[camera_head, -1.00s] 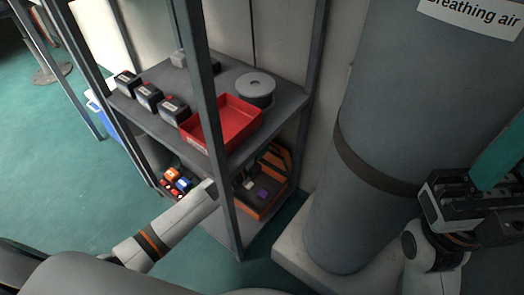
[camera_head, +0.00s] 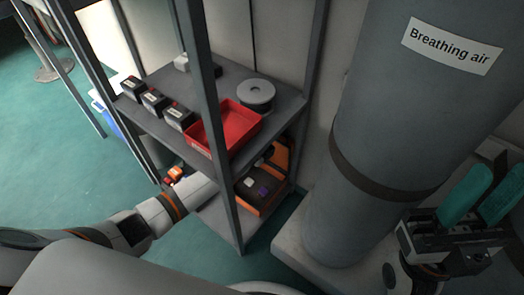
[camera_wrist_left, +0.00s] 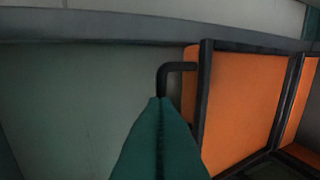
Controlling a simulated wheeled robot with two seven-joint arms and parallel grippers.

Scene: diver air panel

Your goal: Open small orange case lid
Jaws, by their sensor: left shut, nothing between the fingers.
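The orange case (camera_head: 253,203) sits on the lower shelf, partly hidden by a shelf post and the shelf above. White and purple items show inside it. Its orange lid (camera_head: 281,157) stands raised at the back. In the left wrist view the lid (camera_wrist_left: 240,105) is an orange panel with dark edging and a black handle (camera_wrist_left: 177,68). My left gripper (camera_wrist_left: 160,100) is shut and empty, its tips just below the handle; contact cannot be told. In the head view its fingers are hidden. My right gripper (camera_head: 478,195) is open and empty by the grey cylinder.
A shelf post (camera_head: 229,190) stands close to that arm. The breathing air cylinder (camera_head: 390,110) stands at right.

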